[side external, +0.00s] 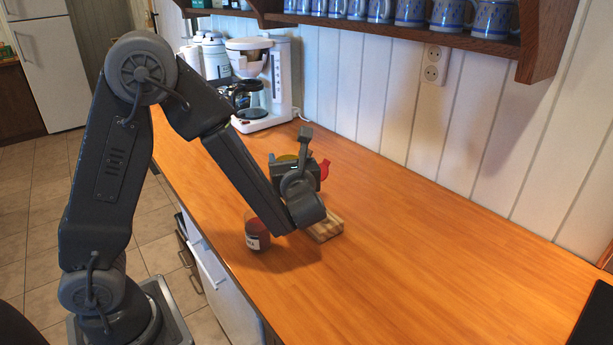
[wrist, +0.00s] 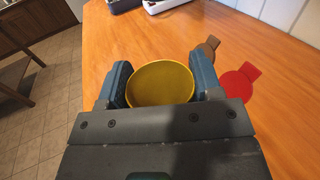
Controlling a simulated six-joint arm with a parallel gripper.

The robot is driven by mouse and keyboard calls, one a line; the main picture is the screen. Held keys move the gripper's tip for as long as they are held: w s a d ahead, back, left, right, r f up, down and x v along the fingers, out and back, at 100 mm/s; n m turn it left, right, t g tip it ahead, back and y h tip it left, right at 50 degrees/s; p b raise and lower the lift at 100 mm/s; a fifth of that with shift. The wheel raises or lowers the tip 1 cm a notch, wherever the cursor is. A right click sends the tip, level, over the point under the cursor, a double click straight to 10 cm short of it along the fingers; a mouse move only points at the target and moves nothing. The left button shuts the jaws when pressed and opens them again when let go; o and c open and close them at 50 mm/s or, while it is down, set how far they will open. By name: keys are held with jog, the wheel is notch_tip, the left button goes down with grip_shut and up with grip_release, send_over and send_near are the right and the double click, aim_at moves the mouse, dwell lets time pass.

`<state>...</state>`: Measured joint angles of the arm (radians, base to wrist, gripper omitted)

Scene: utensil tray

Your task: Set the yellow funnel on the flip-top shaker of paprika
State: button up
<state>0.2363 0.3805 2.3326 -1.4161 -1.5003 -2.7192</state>
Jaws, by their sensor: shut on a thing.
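My gripper (wrist: 161,85) is shut on the yellow funnel (wrist: 160,84), whose round, open mouth faces the wrist camera between the two fingers. In the side external view only a sliver of the funnel (side external: 287,157) shows above my gripper (side external: 290,170), and its lower part is hidden. A clear jar with reddish contents and a pale label (side external: 257,235) stands upright on the counter, left of and below my gripper in that view. The label is too small to read, and my arm covers part of the jar, so I cannot confirm it is the paprika shaker.
A red tabbed disc (wrist: 239,85) and a brown one (wrist: 206,47) show right of the fingers; what they belong to is hidden. A wooden block (side external: 327,229) lies under my wrist. A coffee maker (side external: 262,85) stands behind.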

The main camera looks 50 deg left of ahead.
jog(key=shift+s+a+r, duration=0.25)
jog(key=shift+a+r, duration=0.1)
jog(key=shift+a, duration=0.1)
jog(key=shift+s+a+r, duration=0.25)
jog(key=shift+a+r, duration=0.05)
jog(key=shift+a, duration=0.15)
jog(key=w+d, duration=0.3)
jog(key=w, duration=0.2)
jog(key=f, duration=0.5)
jog(key=shift+w+a, duration=0.2)
jog(key=shift+s+f, duration=0.1)
jog(key=shift+f, duration=0.1)
dwell(0.4)
jog(key=shift+r, duration=0.25)
jog(key=shift+r, duration=0.8)
dwell(0.4)
